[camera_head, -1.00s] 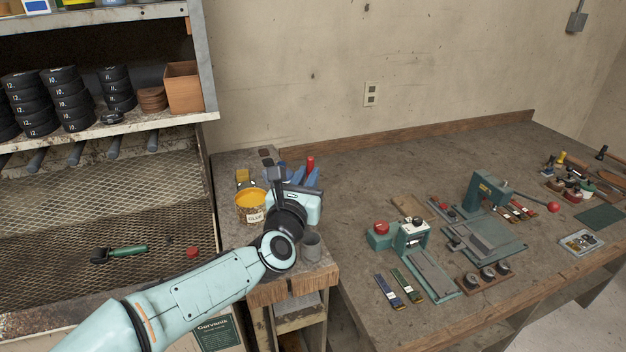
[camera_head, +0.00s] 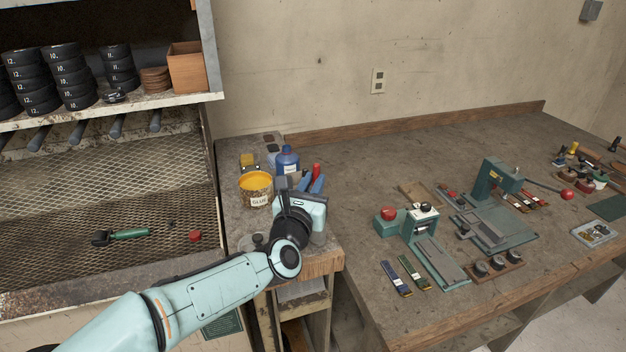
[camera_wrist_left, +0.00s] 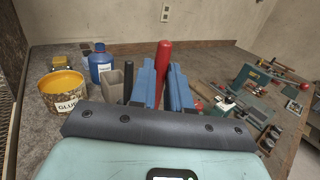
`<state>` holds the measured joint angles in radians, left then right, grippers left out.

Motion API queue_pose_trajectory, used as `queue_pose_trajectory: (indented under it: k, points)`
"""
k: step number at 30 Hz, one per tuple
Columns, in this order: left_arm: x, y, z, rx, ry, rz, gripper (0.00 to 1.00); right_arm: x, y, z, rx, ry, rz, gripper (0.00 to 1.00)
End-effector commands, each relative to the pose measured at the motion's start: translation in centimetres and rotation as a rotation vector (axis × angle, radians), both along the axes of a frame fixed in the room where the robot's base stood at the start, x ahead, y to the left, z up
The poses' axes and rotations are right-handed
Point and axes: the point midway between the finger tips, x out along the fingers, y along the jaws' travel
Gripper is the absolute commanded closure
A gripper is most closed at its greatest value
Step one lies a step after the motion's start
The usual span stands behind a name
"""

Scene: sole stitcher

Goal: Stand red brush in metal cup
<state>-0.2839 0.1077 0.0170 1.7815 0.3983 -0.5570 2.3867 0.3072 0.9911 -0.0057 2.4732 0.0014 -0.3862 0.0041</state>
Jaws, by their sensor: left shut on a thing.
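My left gripper (camera_head: 313,184) has blue fingers shut on the red brush (camera_head: 316,167). In the left wrist view the brush's red handle (camera_wrist_left: 165,62) stands upright between the two fingers (camera_wrist_left: 162,88), and its lower end is hidden. The gripper is over the small side bench, right of the glue bucket. The metal cup cannot be seen in the head view now; the gripper and wrist cover the spot where a grey cup stood earlier. I cannot tell how far the brush is from it. My right gripper is not in view.
A yellow-topped glue bucket (camera_head: 256,190), a blue bottle (camera_head: 287,160) and a grey square holder (camera_wrist_left: 117,84) stand close by at left. A small round grey item (camera_head: 257,242) lies left of my wrist. The large workbench (camera_head: 340,165) with green presses is at right.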

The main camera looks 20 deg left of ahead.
Motion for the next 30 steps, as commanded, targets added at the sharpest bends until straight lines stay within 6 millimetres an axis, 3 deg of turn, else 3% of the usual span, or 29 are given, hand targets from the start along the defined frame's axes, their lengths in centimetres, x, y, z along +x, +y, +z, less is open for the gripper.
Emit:
queue_pose_trajectory:
  k: [15, 30]
  points:
    - [0.0, 0.0, -3.5, 0.000, -0.001, 0.000, 1.00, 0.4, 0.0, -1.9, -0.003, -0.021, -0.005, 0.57]
    - [0.0, 0.0, -3.9, 0.000, -0.001, 0.000, 1.00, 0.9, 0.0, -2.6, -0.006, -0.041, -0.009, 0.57]
